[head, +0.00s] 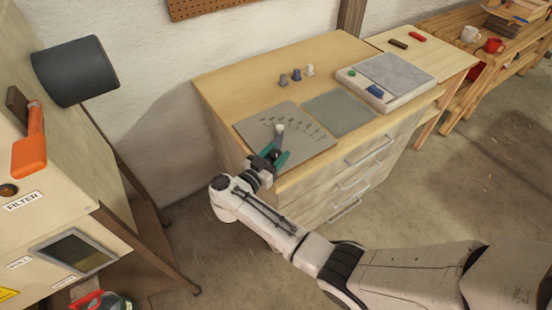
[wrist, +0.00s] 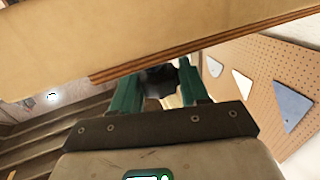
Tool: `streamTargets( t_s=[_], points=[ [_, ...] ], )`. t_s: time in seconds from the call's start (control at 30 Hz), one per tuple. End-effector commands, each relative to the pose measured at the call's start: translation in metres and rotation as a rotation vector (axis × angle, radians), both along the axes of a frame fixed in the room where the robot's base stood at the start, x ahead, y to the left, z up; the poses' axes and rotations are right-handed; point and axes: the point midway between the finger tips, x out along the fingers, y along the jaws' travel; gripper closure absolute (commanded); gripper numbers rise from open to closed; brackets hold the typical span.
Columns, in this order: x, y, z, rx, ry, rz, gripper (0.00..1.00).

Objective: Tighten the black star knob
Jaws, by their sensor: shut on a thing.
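In the wrist view a dark, lobed thing, which looks like the black star knob (wrist: 160,80), sits between the two green fingers of my gripper (wrist: 160,94). The fingers are shut on it, one on each side. Its lower part and whatever it is fixed to are hidden. In the head view my gripper (head: 270,158) is at the front edge of the wooden cabinet, by a grey plate (head: 310,147). A small grey post with a pale top (head: 280,129) shows just beyond the fingers. I cannot make out the knob in the head view.
A tan board (wrist: 130,35) crosses close above the fingers in the wrist view. Several small pegs (head: 296,75) and a tray with a blue thing (head: 385,80) are on the cabinet top (head: 240,85). A machine with an orange handle (head: 30,150) stands at left.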

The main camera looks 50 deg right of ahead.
Motion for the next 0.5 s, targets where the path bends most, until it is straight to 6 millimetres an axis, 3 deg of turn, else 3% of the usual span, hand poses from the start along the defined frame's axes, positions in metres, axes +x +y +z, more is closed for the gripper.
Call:
streamTargets(
  t_s=[0.5],
  points=[
    [0.0019, 0.0010, -0.0054, 0.002, 0.000, -0.432, 0.86]
  ],
)
